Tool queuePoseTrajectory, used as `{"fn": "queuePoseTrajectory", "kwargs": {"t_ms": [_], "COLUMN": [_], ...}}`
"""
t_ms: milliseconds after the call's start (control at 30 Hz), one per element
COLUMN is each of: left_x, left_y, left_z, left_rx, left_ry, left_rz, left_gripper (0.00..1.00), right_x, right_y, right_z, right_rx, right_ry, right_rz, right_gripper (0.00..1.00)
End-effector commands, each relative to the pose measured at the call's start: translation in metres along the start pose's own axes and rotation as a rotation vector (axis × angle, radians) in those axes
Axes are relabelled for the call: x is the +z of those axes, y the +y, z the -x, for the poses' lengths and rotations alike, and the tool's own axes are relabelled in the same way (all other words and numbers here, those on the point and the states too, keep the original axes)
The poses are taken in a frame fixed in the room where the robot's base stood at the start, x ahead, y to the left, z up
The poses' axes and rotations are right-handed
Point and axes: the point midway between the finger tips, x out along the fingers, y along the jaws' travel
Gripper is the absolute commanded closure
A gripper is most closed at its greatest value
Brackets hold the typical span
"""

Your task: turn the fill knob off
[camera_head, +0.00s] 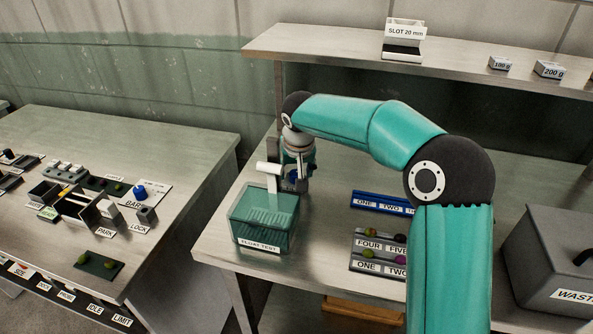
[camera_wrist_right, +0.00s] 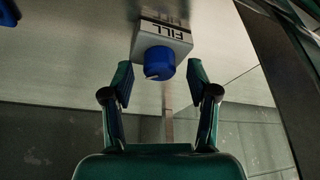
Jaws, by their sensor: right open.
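The fill knob (camera_wrist_right: 158,62) is a round blue knob with a pale pointer mark, on a grey block with a FILL label (camera_wrist_right: 165,32), seen upside down in the right wrist view. My right gripper (camera_wrist_right: 160,80) is open, its two fingers on either side of the knob with gaps visible; I cannot tell whether the fingertips reach its depth. In the head view my right gripper (camera_head: 298,178) is behind the float test tank, where blue shows but the knob is not clearly distinguished. My left gripper is not in view.
The clear green float test tank (camera_head: 262,222) stands by the table's left edge, with a white spout (camera_head: 268,170) over it. A labelled rack (camera_head: 378,252) and a grey waste bin (camera_head: 552,250) are to the right. A shelf (camera_head: 340,48) runs behind my arm.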

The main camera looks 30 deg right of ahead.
Motion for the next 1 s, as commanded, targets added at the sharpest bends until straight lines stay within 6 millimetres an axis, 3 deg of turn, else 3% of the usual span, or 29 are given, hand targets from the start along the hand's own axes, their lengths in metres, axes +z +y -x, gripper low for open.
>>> {"fn": "queuePoseTrajectory", "kwargs": {"t_ms": [367,700,733,1000], "left_x": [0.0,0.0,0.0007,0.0], "left_y": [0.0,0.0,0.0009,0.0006], "left_z": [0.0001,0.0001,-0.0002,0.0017], "left_rx": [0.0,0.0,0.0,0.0], "left_ry": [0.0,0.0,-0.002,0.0], "left_rz": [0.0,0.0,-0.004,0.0], "left_gripper": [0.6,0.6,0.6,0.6], "right_x": [-0.0002,-0.0003,-0.0035,-0.0008], "right_y": [-0.0008,-0.0019,0.006,-0.0007], "right_z": [-0.0059,-0.0057,-0.0073,-0.0052], "right_rx": [-0.001,-0.001,0.0,-0.01], "right_ry": [0.0,0.0,0.001,0.001], "right_rz": [0.001,0.002,-0.003,0.027], "right_gripper": [0.41,0.98,1.0,1.0]}}
